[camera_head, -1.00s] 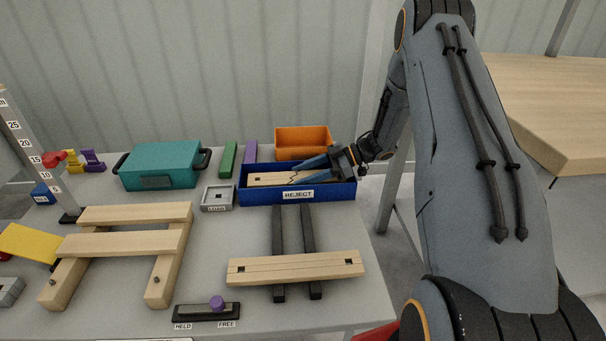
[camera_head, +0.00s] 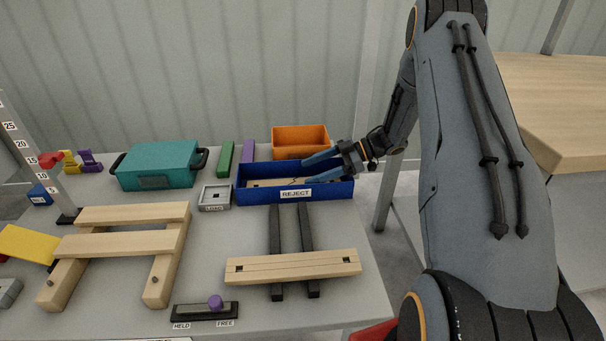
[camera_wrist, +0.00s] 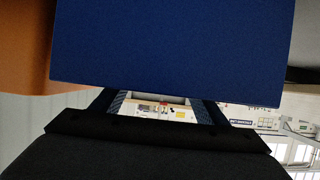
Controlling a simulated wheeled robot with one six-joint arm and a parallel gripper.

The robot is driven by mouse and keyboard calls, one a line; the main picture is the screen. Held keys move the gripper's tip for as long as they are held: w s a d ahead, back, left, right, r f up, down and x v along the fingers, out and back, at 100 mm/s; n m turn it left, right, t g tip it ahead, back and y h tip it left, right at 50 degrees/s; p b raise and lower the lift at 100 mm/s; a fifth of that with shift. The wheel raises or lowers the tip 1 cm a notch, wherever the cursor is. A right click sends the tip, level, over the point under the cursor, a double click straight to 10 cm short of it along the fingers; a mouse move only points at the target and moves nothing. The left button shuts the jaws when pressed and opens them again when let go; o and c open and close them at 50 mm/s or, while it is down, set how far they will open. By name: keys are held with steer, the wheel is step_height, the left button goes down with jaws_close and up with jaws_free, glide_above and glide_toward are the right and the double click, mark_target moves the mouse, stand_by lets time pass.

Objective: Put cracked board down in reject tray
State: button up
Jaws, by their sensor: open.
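The cracked board (camera_head: 268,183) is pale wood with a dark crack line. It lies inside the blue reject tray (camera_head: 259,196), mostly below the front rim, which hides part of it. My gripper (camera_head: 308,168) is over the right part of the tray, coming in from the right. Its blue fingers are spread apart and hold nothing. In the wrist view my fingers (camera_wrist: 158,108) also stand apart, with a plain blue surface filling the upper middle. I cannot make out the board there.
An orange bin (camera_head: 300,138) stands right behind the tray. A grey LOAD fixture (camera_head: 214,206) is to its left. A slotted wooden board (camera_head: 293,268) lies across two dark rails in front. A teal case (camera_head: 158,158) stands further left.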

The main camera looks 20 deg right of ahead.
steer(key=shift+v, duration=1.8)
